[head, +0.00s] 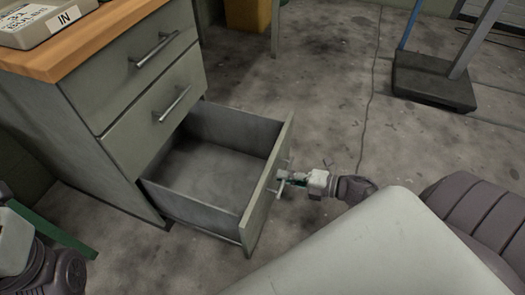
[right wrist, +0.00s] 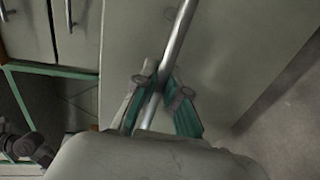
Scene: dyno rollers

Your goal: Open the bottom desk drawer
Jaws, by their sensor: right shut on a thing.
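The bottom desk drawer (head: 246,205) is pulled far out of the grey desk (head: 98,140) in the head view, and its inside looks empty. My right gripper (head: 284,178) is at the outer side of the drawer front. In the right wrist view its green-padded fingers (right wrist: 160,96) are shut on the drawer's metal bar handle (right wrist: 178,48). The handle is mostly hidden by the gripper in the head view. Part of my left arm shows at the lower left of the head view, but its fingers do not show.
Two upper drawers (head: 165,115) are shut, each with a bar handle. An IN tray (head: 45,22) sits on the wooden desk top (head: 85,45). A dark platform with a post (head: 430,82) stands at the upper right.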

